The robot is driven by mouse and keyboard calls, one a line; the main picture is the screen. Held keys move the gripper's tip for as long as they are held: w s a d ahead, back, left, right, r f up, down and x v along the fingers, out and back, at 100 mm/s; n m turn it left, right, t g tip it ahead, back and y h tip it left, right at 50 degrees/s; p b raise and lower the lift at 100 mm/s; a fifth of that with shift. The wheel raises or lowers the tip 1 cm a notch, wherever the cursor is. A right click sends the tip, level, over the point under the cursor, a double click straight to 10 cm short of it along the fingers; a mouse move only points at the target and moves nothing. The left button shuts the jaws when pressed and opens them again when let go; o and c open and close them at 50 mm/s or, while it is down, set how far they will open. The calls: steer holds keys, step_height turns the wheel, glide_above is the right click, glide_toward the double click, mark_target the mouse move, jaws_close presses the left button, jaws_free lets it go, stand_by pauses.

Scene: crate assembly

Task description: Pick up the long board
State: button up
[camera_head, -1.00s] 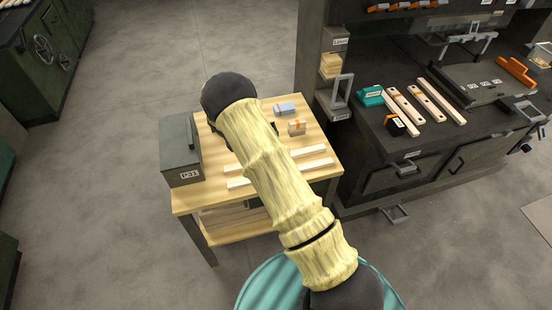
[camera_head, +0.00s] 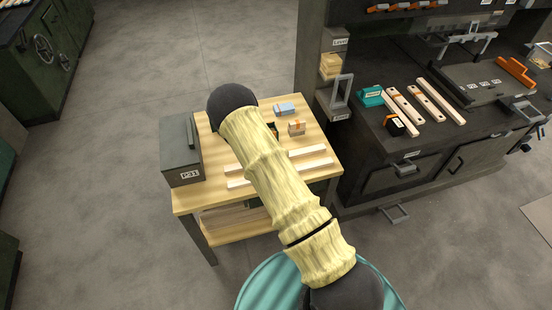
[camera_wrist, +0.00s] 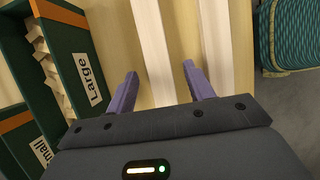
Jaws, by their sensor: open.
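Two long pale boards lie side by side on the wooden table (camera_head: 184,202); my arm covers their middles in the head view. The nearer board (camera_head: 318,164) and the farther board (camera_head: 308,151) show at both sides of the arm. In the wrist view my gripper (camera_wrist: 160,78) is open and empty, with purple fingers pointing toward the table. One board (camera_wrist: 150,45) runs between the fingers; the other board (camera_wrist: 215,40) runs past the right finger. Whether the fingers touch either board, I cannot tell. My gripper is hidden behind the arm in the head view.
Green bins labelled "Large" (camera_wrist: 74,62) and "Small" (camera_wrist: 22,145) stand left of the fingers. A grey box (camera_head: 180,155) stands on the table's left. A blue block (camera_head: 285,109) and an orange-marked block (camera_head: 297,128) lie toward the back. A dark workbench (camera_head: 400,165) adjoins at right.

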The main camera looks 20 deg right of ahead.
steer(key=c, duration=1.1)
steer(key=shift+r, duration=0.1)
step_height(320, 180, up, 10)
steer(key=shift+f, duration=0.1)
stand_by(0.5)
